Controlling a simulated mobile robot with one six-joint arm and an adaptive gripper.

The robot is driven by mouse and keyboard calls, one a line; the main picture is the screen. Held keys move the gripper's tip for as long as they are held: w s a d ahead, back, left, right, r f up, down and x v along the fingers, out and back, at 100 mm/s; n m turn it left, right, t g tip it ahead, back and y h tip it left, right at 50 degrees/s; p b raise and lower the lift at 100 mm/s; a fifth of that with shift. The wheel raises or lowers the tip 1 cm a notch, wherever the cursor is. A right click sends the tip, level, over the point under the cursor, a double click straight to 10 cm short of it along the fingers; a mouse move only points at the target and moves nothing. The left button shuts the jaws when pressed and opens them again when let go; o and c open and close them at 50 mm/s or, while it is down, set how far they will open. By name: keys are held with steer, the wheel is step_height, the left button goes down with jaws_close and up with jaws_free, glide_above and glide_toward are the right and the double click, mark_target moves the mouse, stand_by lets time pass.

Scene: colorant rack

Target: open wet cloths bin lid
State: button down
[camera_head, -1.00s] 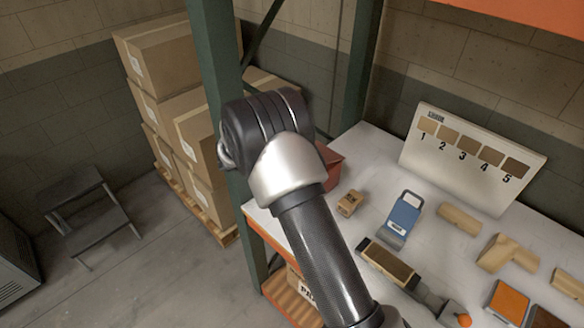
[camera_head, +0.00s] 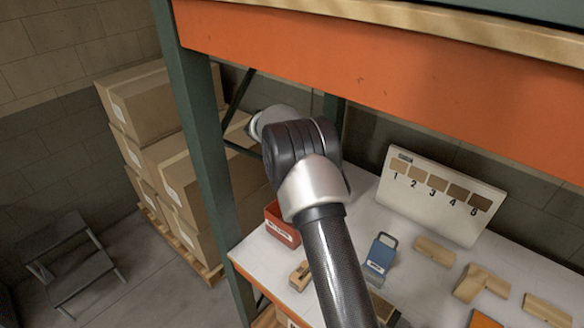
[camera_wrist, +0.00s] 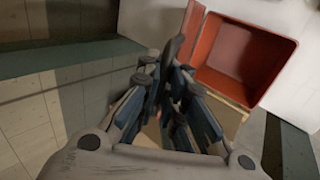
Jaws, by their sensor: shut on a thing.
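The red wet cloths bin (camera_head: 281,232) stands at the left end of the white tabletop, a pale label on its front, partly behind my arm. In the wrist view the red bin (camera_wrist: 243,60) shows its hollow inside and orange-red rim, at the upper right. A narrow red strip, seemingly the lid (camera_wrist: 190,30), stands along its left side, seen nearly edge-on. My gripper (camera_wrist: 172,66) is at that strip, fingers close together and shut on the lid. The fingers hide the exact contact. The head view does not show the gripper; my arm covers it.
A blue container (camera_head: 380,257), wooden blocks (camera_head: 434,250) and a numbered swatch board (camera_head: 440,195) occupy the tabletop. A green rack post (camera_head: 195,150) stands left of the bin. An orange beam (camera_head: 380,85) crosses above. Cartons (camera_head: 150,165) are stacked behind.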

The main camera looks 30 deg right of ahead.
steer(key=shift+w+d+r, duration=0.3)
steer(key=shift+d, duration=0.3)
steer(key=shift+w+d+r, duration=0.25)
steer(key=shift+w+d, duration=0.05)
steer(key=shift+d, duration=0.25)
steer(key=c, duration=1.8)
jaws_free()
steer(key=shift+s+a, duration=0.1)
steer(key=shift+s, duration=0.05)
steer(key=shift+o, duration=0.4)
steer(key=shift+f, duration=0.1)
steer(key=v, duration=0.7)
steer(key=shift+a, duration=0.1)
